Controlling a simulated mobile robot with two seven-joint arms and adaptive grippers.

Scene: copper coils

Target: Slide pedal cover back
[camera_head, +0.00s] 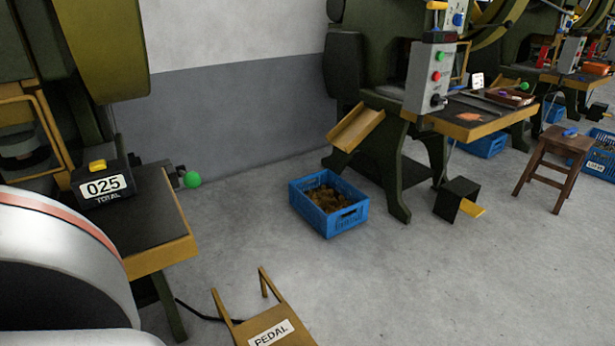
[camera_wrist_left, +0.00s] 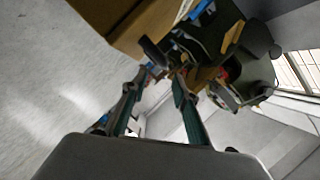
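The pedal cover (camera_head: 262,318) is a yellow-brown piece with a white "PEDAL" label and two upright arms at its back. It stands on the floor at the bottom edge of the head view, partly cut off by the frame. My left gripper (camera_wrist_left: 159,77) shows in the left wrist view with its two fingers apart and nothing between them. A yellow-brown surface (camera_wrist_left: 150,25) lies beyond the fingertips; I cannot tell which thing it is. In the head view my white arm fills the lower left and its gripper is out of sight. My right gripper is not in view.
A blue crate (camera_head: 328,222) of coppery pieces sits mid-floor. A black pedal box (camera_head: 455,198) and stool (camera_head: 552,160) are at right. The front-right floor is clear.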

